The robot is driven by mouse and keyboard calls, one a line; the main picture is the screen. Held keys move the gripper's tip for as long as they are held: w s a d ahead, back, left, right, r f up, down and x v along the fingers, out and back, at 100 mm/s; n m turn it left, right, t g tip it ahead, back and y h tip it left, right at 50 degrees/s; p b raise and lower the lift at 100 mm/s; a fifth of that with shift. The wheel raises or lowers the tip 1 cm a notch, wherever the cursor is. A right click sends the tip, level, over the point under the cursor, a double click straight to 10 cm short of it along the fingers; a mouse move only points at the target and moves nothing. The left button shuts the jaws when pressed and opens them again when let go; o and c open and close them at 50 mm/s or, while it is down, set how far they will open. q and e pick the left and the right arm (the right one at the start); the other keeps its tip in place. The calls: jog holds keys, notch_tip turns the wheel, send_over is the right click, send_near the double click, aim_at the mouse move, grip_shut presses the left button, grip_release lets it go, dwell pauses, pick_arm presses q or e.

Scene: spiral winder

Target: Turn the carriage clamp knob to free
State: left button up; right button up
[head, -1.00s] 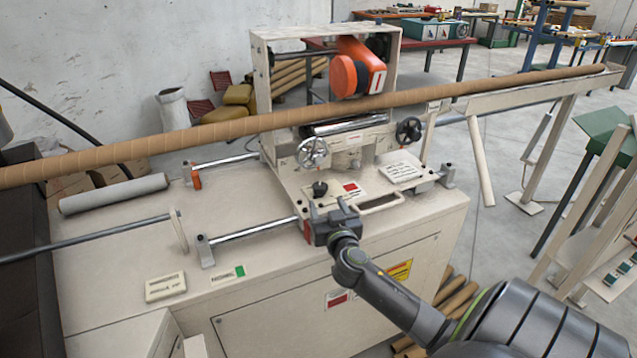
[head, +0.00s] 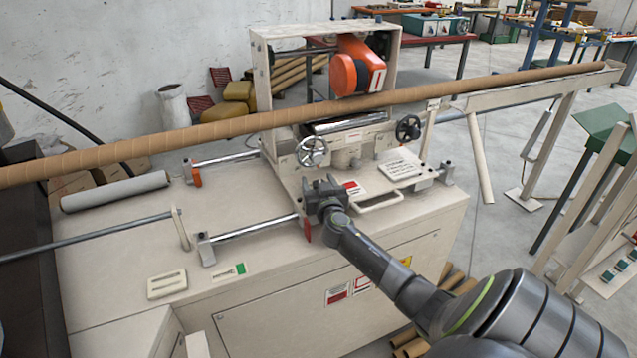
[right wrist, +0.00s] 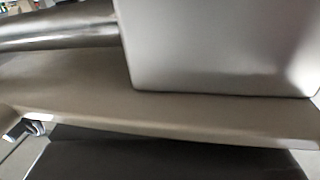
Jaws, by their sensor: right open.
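The carriage (head: 285,182) sits on its rails on the bench, below the long cardboard tube. My right gripper (head: 321,186) is open at the carriage's front plate, in front of the small black clamp knob's spot beside the red label (head: 352,187). The gripper hides the knob in the head view. I cannot tell whether the fingers are around it or touching it. The right wrist view is a blurred close-up of a pale grey block (right wrist: 220,50) and shows no clear knob. My left gripper is not in view.
A long cardboard tube (head: 215,130) crosses above the carriage. Two handwheels, a silver one (head: 312,152) and a black one (head: 408,128), stand behind my gripper. A red lever (head: 307,229) hangs at the carriage's front edge. The benchtop front left is mostly clear.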

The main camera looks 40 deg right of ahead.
jog(key=c, duration=1)
